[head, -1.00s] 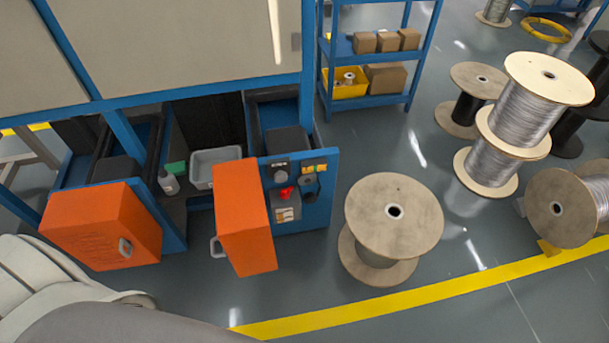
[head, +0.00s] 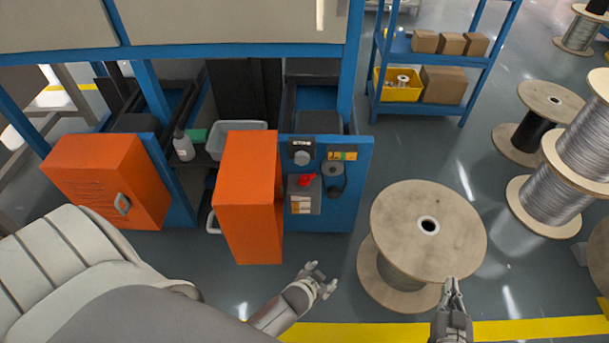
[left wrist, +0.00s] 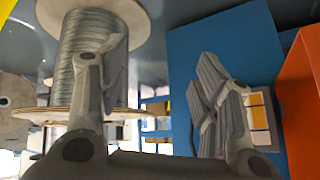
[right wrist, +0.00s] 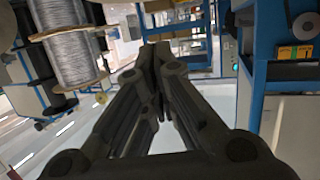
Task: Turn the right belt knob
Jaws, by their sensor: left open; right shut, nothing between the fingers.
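The blue control panel (head: 345,212) carries a grey round knob (head: 302,157) at upper left, a red switch (head: 306,180) on a grey box, and a dark round part (head: 334,172) at right. I cannot tell which is the right belt knob. My left gripper (head: 322,279) is open and empty, below and in front of the panel. In the left wrist view its fingers (left wrist: 160,95) stand apart, partly covering the panel (left wrist: 225,45). My right gripper (head: 452,288) is shut and empty, right of the panel by the spool. In the right wrist view its fingertips (right wrist: 157,58) meet.
A large wooden spool (head: 425,222) stands right of the panel. Orange cabinet doors (head: 250,195) stand at the panel's left. A blue shelf (head: 425,110) with boxes is behind. More spools (head: 545,110) stand at the right. Floor shows between panel and spool.

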